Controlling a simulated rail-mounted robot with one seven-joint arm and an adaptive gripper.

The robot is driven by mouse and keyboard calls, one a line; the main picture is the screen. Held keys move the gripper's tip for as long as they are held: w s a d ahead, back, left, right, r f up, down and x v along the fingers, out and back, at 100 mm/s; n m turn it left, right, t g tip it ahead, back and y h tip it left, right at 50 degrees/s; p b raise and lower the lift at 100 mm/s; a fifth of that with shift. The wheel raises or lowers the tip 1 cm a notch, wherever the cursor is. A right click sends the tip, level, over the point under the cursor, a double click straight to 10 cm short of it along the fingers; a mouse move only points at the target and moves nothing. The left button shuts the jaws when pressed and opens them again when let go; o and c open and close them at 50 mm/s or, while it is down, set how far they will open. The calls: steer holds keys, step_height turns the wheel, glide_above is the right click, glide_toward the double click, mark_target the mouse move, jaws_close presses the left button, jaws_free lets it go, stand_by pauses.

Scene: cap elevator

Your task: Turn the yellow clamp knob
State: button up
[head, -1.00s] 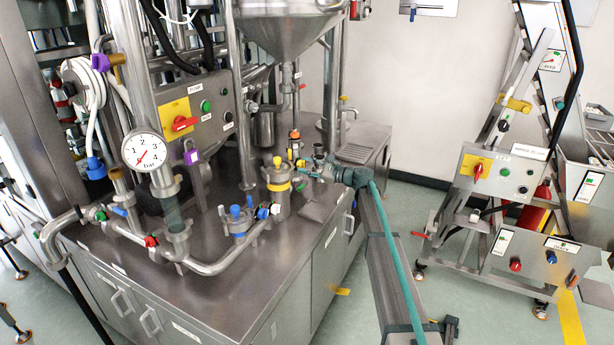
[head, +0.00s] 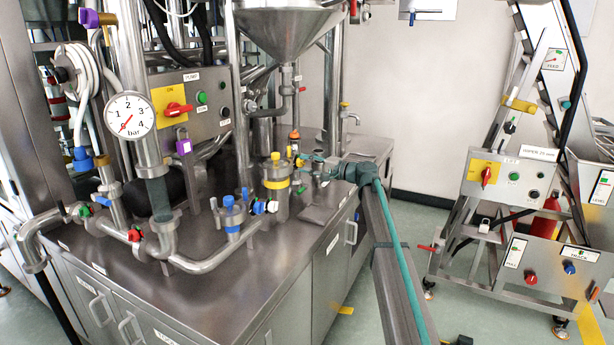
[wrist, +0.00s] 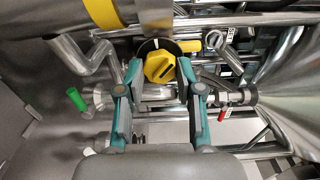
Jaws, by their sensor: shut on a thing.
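The yellow clamp knob (wrist: 159,67) sits on a dark round collar in the wrist view, with its bar tilted. My gripper (wrist: 160,72) has its two teal fingers on either side of the knob, the tips close against its sides, and is shut on it. In the head view my gripper (head: 316,169) reaches in from the right, beside the steel canister (head: 276,203) with a yellow band. My fingers and the small fittings there overlap, so the knob is hard to make out in that view.
A blue-capped valve (head: 231,215) and steel pipes stand left of the canister. A hopper (head: 283,25) hangs above. In the wrist view, a green handle (wrist: 76,99) and a red lever (wrist: 223,113) lie to the sides. The bench front is clear.

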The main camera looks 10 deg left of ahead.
steer(key=n+b, duration=0.4)
steer(key=b, duration=0.1)
steer(key=shift+f+n, duration=0.3)
steer(key=shift+f, duration=0.05)
steer(key=n+b, duration=0.4)
steer(key=b, duration=0.1)
steer(key=shift+r+n, duration=0.25)
steer(key=shift+n, duration=0.05)
steer(key=o, duration=1.2)
steer(key=shift+c, duration=0.2)
steer(key=v, duration=1.2)
